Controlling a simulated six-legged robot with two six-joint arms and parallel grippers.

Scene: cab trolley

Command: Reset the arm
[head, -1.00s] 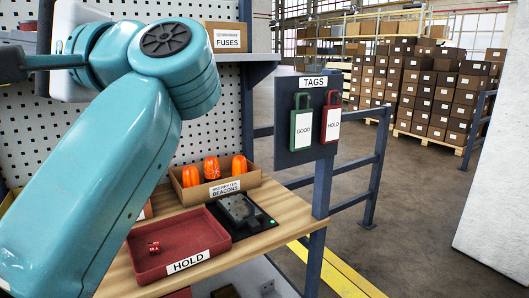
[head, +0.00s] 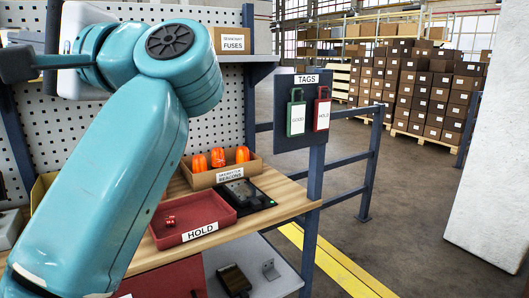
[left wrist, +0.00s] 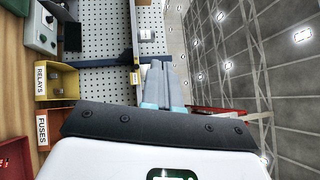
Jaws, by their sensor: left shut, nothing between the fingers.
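My left arm is teal and rises across the left of the head view, bent at the elbow. In the left wrist view, my left gripper (left wrist: 165,85) shows as two grey fingers, close together with nothing between them. They point toward the perforated back panel (left wrist: 103,35), clear of the bins. In the head view the arm's far end is partly hidden by its own links, and I cannot make out the fingertips. My right gripper is not in view.
The wooden bench holds a red HOLD tray (head: 224,223) with a small red piece (head: 170,220), a beacon box (head: 247,172) and a dark device (head: 261,201). A tag board (head: 285,127) hangs at the bench's right. Open floor (head: 400,215) lies beyond the blue rail.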

